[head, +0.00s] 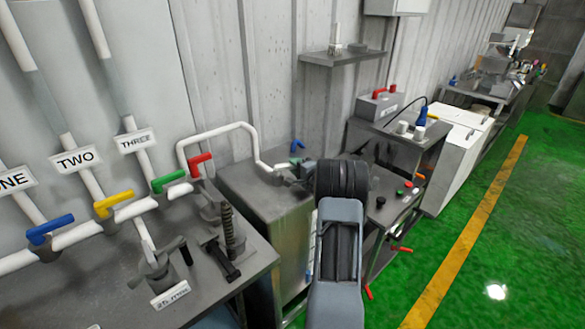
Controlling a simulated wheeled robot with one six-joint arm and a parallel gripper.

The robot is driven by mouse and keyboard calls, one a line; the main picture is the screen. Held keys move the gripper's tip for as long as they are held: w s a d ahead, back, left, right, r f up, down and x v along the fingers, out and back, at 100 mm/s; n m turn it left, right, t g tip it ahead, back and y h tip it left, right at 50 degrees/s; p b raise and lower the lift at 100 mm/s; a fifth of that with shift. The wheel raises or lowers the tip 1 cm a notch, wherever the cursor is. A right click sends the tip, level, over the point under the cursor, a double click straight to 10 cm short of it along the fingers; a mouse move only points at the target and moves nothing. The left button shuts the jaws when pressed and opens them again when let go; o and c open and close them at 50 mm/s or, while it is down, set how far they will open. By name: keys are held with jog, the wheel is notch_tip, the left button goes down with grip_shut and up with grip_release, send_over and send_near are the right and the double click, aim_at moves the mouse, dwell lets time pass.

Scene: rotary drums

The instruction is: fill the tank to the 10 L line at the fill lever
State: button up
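The steel tank (262,199) is a box-shaped cabinet left of my arm, with a white pipe (222,131) arching down to its top. A narrow blue-and-white strip shows on its front edge, partly behind my arm; no 10 L line or liquid level can be read. A small blue handle (297,146) stands at the tank's back, and a red lever (200,159) sits at the pipe's left end. I cannot tell which is the fill lever. My gripper (290,172) is over the tank top, below the blue handle. It is small and partly hidden by my wrist, so its opening is unclear.
Blue (50,229), yellow (114,203) and green (168,181) valve levers line the pipe at left, above a steel bench (85,293). Green floor at right is open.

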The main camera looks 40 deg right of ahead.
jog(key=o, duration=0.4)
jog(key=shift+c, duration=0.2)
jog(key=s+b, duration=0.3)
jog(key=s, duration=1)
jog(key=shift+s, duration=0.4)
jog(key=shift+d, duration=0.1)
jog(key=s+a+f+n+g+y, duration=0.35)
jog(key=a+g, duration=0.25)
jog(key=a, duration=0.4)
jog(key=s+a+f+n+g+y, duration=0.2)
jog(key=s+a+f+g+y, duration=0.15)
jog(key=a+g, duration=0.45)
jog(key=s+a+r+n+h, duration=0.3)
jog(key=a+n, duration=0.3)
jog(key=a, duration=0.2)
jog(key=s+a+r+n+h, duration=0.4)
jog(key=a+r+n, duration=0.2)
jog(key=a, duration=0.3)
jog(key=shift+s+a+r+n, duration=0.15)
jog(key=shift+s+a+n, duration=0.15)
jog(key=shift+s+n, duration=0.05)
